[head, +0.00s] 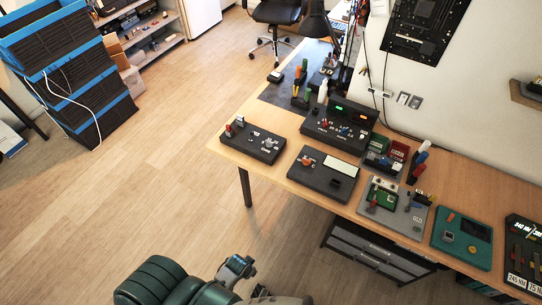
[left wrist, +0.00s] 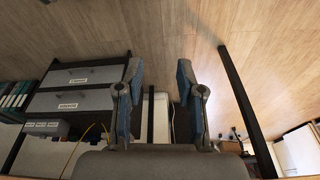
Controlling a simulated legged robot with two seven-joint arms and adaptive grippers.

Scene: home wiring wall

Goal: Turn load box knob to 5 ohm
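Two dark boxes with knobs lie on the wooden table in the head view. The left box (head: 262,155) has a red part and a pale grey knob (head: 269,143). The box to its right (head: 318,185) has an orange-red knob (head: 307,161) and a pale panel. I cannot tell which is the load box, and the scale marks are too small to read. My left gripper is open and empty in the left wrist view (left wrist: 160,66), with its two fingers apart. It is away from both boxes. My right gripper is not in view.
The wooden table (head: 463,190) also holds a power unit (head: 340,122) with lit displays, a grey board (head: 393,208) and a teal device (head: 462,240). A drawer unit (head: 375,252) stands under it. Blue-and-black crates (head: 72,75) stand at left. The floor before the table is clear.

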